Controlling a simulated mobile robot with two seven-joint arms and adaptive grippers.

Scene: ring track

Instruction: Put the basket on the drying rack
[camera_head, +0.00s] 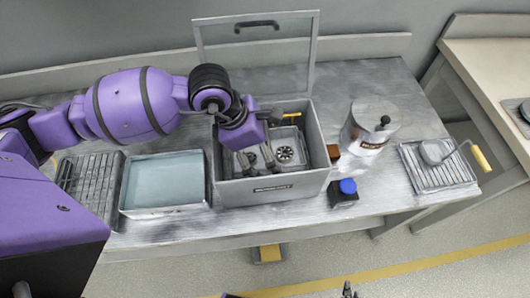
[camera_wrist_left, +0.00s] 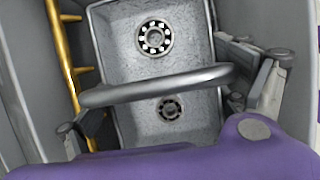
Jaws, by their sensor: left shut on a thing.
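The basket (camera_head: 291,134) is a small grey metal tray with round bearing-like parts in it, inside the open grey washer box (camera_head: 325,150). The wrist view shows the basket (camera_wrist_left: 115,60) with a curved grey handle (camera_wrist_left: 160,86) across it. My left gripper (camera_head: 255,160) reaches down into the box over the basket. In the wrist view its fingers (camera_wrist_left: 168,108) are at both ends of the handle, shut on it. A slatted rack (camera_head: 92,185) lies at the bench's left; a wire rack (camera_head: 437,177) lies at the right. Only dark tips of what may be my right gripper (camera_head: 347,291) show.
The box lid (camera_head: 255,45) stands open behind. A tray of bluish liquid (camera_head: 165,182) sits between the slatted rack and the box.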

